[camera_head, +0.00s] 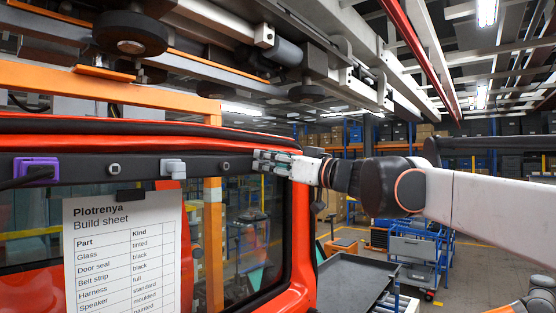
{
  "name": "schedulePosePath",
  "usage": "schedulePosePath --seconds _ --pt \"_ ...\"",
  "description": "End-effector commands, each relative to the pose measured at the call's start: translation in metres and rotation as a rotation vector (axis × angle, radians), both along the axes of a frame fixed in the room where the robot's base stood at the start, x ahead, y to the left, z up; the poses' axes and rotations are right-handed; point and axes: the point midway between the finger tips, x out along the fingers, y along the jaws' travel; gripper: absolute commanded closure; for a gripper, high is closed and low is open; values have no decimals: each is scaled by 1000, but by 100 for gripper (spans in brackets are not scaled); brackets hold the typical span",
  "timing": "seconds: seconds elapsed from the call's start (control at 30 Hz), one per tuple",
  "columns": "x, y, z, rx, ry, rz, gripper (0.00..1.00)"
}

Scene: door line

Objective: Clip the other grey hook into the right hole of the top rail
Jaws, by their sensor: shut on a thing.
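The dark top rail (142,167) runs across the orange-red door frame. One grey hook (172,168) sits on the rail near its middle. A small hole or fitting (225,166) shows bare to its right, and a similar one (113,168) shows to its left. My gripper (264,161) is at the right end of the rail, with its fingers pointing left. It is shut on a small pale grey thing, probably the other grey hook, which the fingers mostly hide. I cannot tell whether that thing touches the rail; the rail behind the fingers is hidden.
A purple clip (37,170) holds a dark strap at the rail's left end. A build sheet (125,255) hangs below the rail from a black clip (130,195). Overhead machinery hangs above the door. A dark tray (352,283) stands below my arm.

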Motion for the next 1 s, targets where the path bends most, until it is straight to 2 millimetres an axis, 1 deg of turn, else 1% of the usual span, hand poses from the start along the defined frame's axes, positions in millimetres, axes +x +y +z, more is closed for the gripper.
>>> schedulePosePath --seconds 0.03,0.13,0.17,0.2,0.27,0.63,0.73,0.87,1.0 --pt "1 4 4 7 1 5 100" --pt "1 4 4 7 1 5 100" --pt "1 4 4 7 1 5 66" --pt "1 4 4 7 1 5 57" --pt "1 4 4 7 1 5 45" --pt "0 3 0 0 0 5 45" --pt "-3 -1 -1 0 0 4 45" --pt "-12 -14 -3 1 0 1 45" --pt "-29 -38 -6 4 0 -1 45"
